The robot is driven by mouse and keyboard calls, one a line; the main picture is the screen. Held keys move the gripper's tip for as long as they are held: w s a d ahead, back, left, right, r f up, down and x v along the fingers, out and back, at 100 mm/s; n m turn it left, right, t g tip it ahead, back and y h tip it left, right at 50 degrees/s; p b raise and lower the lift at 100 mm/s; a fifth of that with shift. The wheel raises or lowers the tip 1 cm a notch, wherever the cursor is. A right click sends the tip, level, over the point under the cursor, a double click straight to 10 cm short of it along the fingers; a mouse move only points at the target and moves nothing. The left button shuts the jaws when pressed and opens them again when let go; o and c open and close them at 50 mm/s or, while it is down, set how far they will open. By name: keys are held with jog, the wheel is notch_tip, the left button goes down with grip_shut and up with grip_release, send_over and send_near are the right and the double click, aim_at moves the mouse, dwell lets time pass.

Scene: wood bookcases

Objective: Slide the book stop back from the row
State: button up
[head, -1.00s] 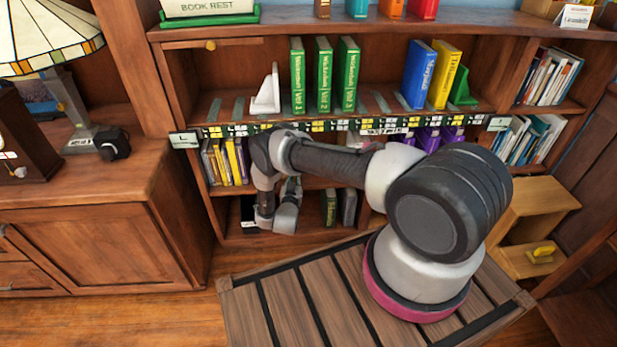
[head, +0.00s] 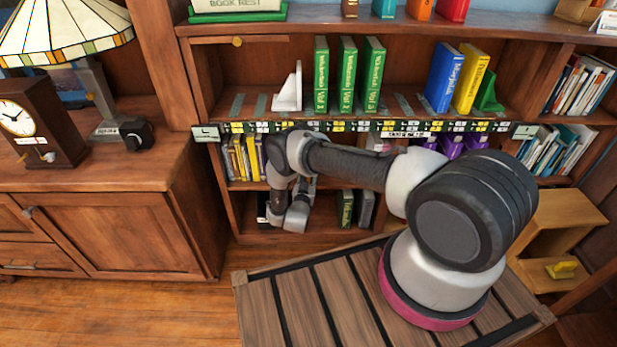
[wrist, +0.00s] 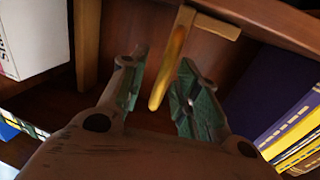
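In the wrist view, a golden bar (wrist: 170,68) with a crosspiece at its top hangs below a wooden board; I take it for the book stop, but cannot be sure. My gripper (wrist: 160,90) is open, its greenish fingers apart on either side of the bar. Whether a finger touches it I cannot tell. In the head view my gripper (head: 297,212) is low at the bookcase's lower shelves, its fingertips not clear. A white bookend (head: 289,92) stands left of green books (head: 346,77) on the upper shelf, and a green bookend (head: 489,92) right of a yellow book (head: 470,80).
Blue and yellow books (wrist: 290,120) are close on the right in the wrist view, a white book (wrist: 33,38) on the left. Yellow books (head: 243,158) stand on the middle shelf. A cabinet (head: 110,235) with a clock (head: 35,120) and lamp is at the left.

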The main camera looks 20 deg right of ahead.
jog(key=v, duration=1.2)
